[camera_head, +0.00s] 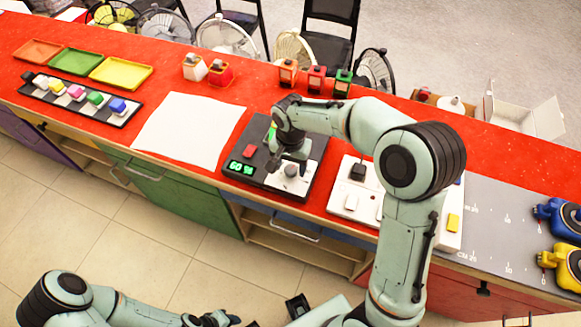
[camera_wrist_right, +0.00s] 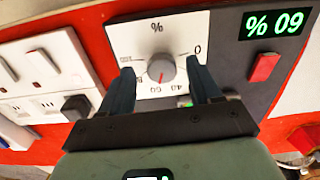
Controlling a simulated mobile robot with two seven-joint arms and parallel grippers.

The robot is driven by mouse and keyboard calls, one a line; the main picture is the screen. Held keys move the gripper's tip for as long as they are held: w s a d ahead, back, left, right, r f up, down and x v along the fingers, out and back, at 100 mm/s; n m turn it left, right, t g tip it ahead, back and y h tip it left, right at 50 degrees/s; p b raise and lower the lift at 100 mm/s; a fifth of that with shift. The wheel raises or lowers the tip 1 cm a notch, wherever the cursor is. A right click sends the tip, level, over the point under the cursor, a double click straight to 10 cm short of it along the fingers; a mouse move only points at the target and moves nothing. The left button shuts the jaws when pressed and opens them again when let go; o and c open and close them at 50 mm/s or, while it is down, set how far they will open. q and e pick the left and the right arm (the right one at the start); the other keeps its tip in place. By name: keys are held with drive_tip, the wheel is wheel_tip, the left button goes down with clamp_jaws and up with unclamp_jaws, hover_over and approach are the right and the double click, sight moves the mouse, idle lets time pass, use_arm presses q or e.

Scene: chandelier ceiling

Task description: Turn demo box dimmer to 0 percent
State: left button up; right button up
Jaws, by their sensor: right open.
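The demo box (camera_head: 232,185) is a dark panel on the red counter, with a green display (camera_head: 241,168) reading 60 %. The dimmer knob (camera_head: 291,171) is round and grey on a white dial plate. In the right wrist view, seen upside down, the knob (camera_wrist_right: 161,68) has a red pointer mark towards the 60 marking; the 0 is at right. My right gripper (camera_head: 291,160) is over the dial; in its wrist view the open fingers (camera_wrist_right: 163,88) stand either side of the knob, with gaps. My left gripper (camera_head: 212,318) is low at the bottom edge, its fingers unclear.
A red button (camera_head: 249,151) sits on the demo box. A white socket panel (camera_head: 342,211) with a black plug (camera_head: 358,171) stands right of it. A white sheet (camera_head: 188,130) lies left. Blue and yellow tools (camera_head: 562,219) lie far right.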

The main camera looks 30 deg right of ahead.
drive_tip(key=shift+w+f, duration=0.15)
drive_tip(key=shift+f, duration=0.65)
drive_tip(key=c, duration=1)
drive_tip(key=shift+c, duration=0.2)
